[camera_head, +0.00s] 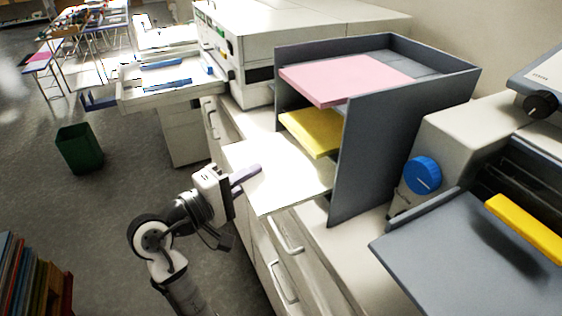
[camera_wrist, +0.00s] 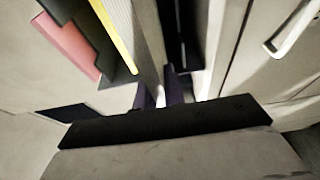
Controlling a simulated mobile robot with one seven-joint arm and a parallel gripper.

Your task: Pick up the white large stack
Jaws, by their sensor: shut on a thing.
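The white large stack (camera_head: 285,178) is a flat, broad pile at the lowest level of a grey shelf tray (camera_head: 375,150). It sticks well out of the tray's open front, and its inner part is hidden under the yellow stack. My gripper (camera_head: 252,172) is shut on its left outer edge. In the wrist view the purplish fingers of my gripper (camera_wrist: 160,96) close on the pale edge of the white stack (camera_wrist: 148,42). The head view does not show clearly whether the stack is lifted off the surface beneath.
A yellow stack (camera_head: 314,132) lies on the middle level and a pink stack (camera_head: 345,78) on the top level. A machine with a blue knob (camera_head: 422,175) stands to the right. Drawers with handles (camera_head: 287,236) are below. A green bin (camera_head: 79,148) stands on the floor.

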